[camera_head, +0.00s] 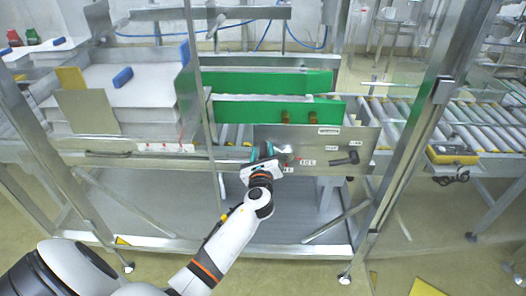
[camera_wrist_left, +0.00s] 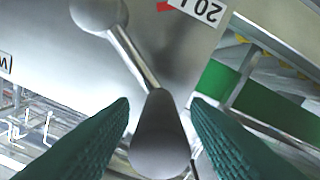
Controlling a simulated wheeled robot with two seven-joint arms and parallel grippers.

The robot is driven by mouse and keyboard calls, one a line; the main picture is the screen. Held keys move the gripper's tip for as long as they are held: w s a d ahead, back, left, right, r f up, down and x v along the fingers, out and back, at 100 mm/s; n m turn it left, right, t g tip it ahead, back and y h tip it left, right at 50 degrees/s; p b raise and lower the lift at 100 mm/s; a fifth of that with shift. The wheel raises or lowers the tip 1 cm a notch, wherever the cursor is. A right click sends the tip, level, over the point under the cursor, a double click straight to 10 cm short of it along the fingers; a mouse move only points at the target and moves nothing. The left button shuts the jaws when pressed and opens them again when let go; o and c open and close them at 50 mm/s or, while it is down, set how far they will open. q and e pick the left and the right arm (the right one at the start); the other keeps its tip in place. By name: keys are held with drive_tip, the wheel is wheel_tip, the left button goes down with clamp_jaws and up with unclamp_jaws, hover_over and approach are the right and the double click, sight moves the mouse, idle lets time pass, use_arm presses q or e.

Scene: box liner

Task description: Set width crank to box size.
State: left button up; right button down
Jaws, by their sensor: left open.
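The width crank (camera_head: 285,150) is a bare metal crank on the front of a steel panel (camera_head: 365,137). In the left wrist view the crank (camera_wrist_left: 160,140) shows a tapered grip, a thin arm and a round ball end at the top left. My left gripper (camera_head: 268,153) is at the panel, partly covering the crank in the head view. In the left wrist view its green ridged fingers (camera_wrist_left: 159,103) are open, one on each side of the tapered grip, with gaps visible. A "20 l" size label (camera_wrist_left: 203,9) is beside the crank. My right gripper is not in view.
Two green guide rails (camera_head: 265,109) stand behind the panel. A black handle (camera_head: 345,159) sticks out to the right of the crank. A steel frame post (camera_head: 411,140) rises at the right, before a roller conveyor (camera_head: 480,125). Stacked sheets (camera_head: 135,85) lie on the left.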

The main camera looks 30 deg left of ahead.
use_arm(q)
drive_tip(key=shift+w+a, duration=0.2)
drive_tip(key=shift+w, duration=0.15)
drive_tip(key=shift+c, duration=0.3)
clamp_jaws()
